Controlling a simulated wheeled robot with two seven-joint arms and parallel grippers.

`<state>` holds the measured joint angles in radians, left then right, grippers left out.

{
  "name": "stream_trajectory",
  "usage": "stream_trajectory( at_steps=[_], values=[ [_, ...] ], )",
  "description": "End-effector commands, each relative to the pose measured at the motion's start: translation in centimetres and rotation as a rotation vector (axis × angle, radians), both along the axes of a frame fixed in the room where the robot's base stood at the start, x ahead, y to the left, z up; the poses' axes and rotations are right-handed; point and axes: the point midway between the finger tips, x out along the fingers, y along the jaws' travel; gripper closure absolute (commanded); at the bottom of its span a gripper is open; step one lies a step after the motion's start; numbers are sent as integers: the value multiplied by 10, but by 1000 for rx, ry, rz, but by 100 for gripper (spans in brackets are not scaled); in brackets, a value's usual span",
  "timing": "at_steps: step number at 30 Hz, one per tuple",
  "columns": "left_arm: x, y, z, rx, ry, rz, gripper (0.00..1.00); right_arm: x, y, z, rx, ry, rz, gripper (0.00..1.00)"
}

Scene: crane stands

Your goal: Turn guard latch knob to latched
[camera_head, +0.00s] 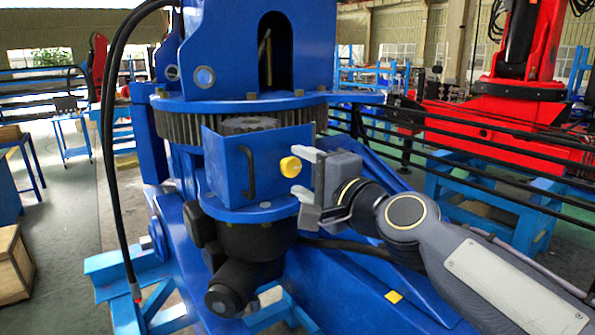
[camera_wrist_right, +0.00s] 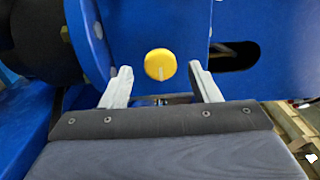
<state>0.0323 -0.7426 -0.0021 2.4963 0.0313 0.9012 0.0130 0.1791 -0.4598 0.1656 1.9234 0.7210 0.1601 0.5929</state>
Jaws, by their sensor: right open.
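The guard latch knob (camera_head: 290,166) is a round yellow knob on the blue guard box (camera_head: 222,165) of the crane, at the box's right side. In the right wrist view the knob (camera_wrist_right: 160,65) shows face-on with a small pale mark near its lower edge. My right gripper (camera_head: 304,173) is open just right of the knob. In the wrist view its two pale fingers (camera_wrist_right: 160,84) stand to the left and right of the knob, with a gap on both sides and no visible contact. My left gripper is not in view.
A black handle (camera_head: 248,171) is on the guard's front face. A toothed ring (camera_head: 188,124) runs above the guard. A black hose (camera_head: 105,130) hangs at the left. A red crane (camera_head: 500,115) on a blue stand is at the right, and a wooden crate (camera_head: 14,262) sits lower left.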

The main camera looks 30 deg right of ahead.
Motion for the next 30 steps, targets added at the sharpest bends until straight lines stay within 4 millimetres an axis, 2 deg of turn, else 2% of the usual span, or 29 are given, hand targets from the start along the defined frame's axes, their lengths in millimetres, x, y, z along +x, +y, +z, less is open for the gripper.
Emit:
stream_trajectory(
  at_steps=[3,10,28,30],
  values=[
    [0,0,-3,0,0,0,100,-23,-3,0,-1,-4,-4,44],
    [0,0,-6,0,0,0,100,-51,-4,0,0,-1,-2,44],
    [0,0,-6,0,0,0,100,-55,-4,-1,0,1,0,44],
    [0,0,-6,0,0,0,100,-56,-2,-6,-19,14,9,44]
  ],
)
